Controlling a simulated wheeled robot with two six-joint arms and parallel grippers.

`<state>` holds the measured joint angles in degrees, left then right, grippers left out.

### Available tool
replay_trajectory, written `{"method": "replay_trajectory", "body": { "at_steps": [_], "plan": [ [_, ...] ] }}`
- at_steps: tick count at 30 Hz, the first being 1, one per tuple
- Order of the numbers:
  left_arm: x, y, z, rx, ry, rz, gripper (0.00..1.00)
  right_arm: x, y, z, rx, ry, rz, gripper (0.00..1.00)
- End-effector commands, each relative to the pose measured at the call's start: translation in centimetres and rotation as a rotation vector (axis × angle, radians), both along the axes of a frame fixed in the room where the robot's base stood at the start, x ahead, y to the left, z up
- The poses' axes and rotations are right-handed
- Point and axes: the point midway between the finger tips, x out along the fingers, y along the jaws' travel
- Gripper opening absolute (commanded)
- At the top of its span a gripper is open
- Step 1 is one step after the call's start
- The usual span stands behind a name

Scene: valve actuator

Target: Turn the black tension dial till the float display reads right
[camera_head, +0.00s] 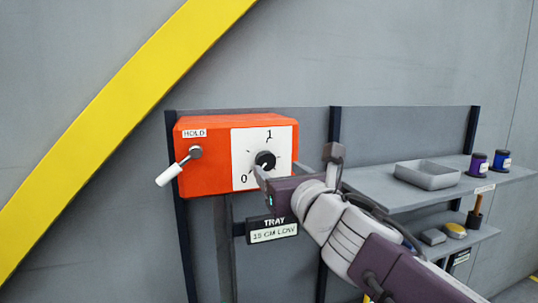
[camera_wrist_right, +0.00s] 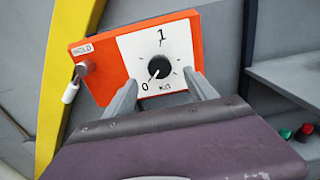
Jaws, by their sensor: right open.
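The black tension dial (camera_head: 265,160) sits on a white scale plate on the orange box (camera_head: 208,170). In the wrist view the dial (camera_wrist_right: 159,67) shows a pale pointer line towards the lower left, near the 0 mark. The float display (camera_head: 272,231) under the box reads "TRAY" and what looks like "15 CM LOW"; the digits are small. My right gripper (camera_head: 297,165) is open in front of the plate. In the wrist view its two fingers (camera_wrist_right: 160,84) stand apart, below and to either side of the dial, holding nothing. My left gripper is out of view.
A HOLD lever (camera_head: 180,166) with a white handle sticks out at the box's left. Right of my arm, a shelf (camera_head: 400,197) bears a grey tray (camera_head: 427,170) and two jars (camera_head: 479,163). A lower shelf holds small items. A yellow beam (camera_head: 110,110) crosses the wall.

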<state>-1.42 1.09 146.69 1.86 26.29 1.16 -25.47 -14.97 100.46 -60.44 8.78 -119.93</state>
Motion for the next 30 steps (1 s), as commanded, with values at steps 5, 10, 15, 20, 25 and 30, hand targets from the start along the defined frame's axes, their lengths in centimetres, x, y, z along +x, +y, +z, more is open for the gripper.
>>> {"method": "replay_trajectory", "body": {
  "at_steps": [5, 10, 15, 20, 25, 30],
  "plan": [
    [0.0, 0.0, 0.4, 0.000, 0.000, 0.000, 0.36, 3.7, 1.3, -0.1, -0.002, 0.005, 0.003, 0.65],
    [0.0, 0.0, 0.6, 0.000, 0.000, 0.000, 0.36, 6.0, 2.0, 0.0, 0.000, 0.004, 0.003, 0.65],
    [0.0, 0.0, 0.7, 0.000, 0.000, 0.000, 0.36, 6.8, 2.2, 0.0, 0.000, 0.002, 0.003, 0.65],
    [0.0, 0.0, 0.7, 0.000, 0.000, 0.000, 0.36, 6.8, 2.2, 0.0, 0.000, 0.002, 0.003, 0.65],
    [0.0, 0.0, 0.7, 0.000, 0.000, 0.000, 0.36, 6.8, 2.3, -0.1, 0.000, 0.002, 0.003, 0.29],
    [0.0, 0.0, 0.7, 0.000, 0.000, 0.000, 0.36, 6.8, 2.2, -0.1, 0.001, 0.003, 0.003, 0.03]
  ]
}}
